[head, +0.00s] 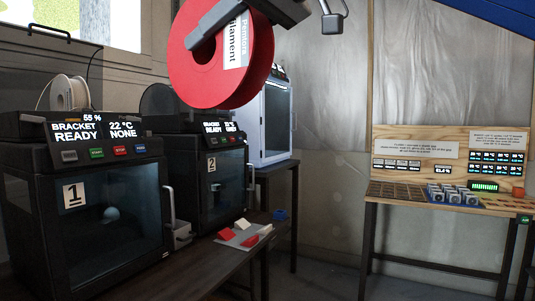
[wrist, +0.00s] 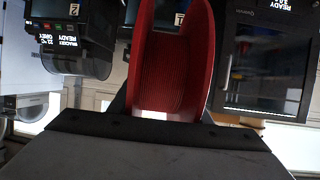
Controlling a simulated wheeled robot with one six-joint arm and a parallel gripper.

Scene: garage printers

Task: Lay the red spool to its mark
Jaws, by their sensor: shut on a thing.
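The red spool (head: 258,82) hangs high in the air at the top of the head view, with a white "filament" label on its face. My gripper (head: 204,46) is shut on the spool's rim and hub area and holds it up, tilted. In the wrist view the red spool (wrist: 163,60) fills the middle, between the dark fingers of my gripper (wrist: 165,108). I cannot make out which mark is the spool's own.
Printer 1 (head: 110,225) with a white spool (head: 69,91) on top and printer 2 (head: 222,185) stand on a dark bench at left. A pale printer (head: 277,125) stands behind. A wooden workbench (head: 450,192) with several small parts is at right. Floor between is clear.

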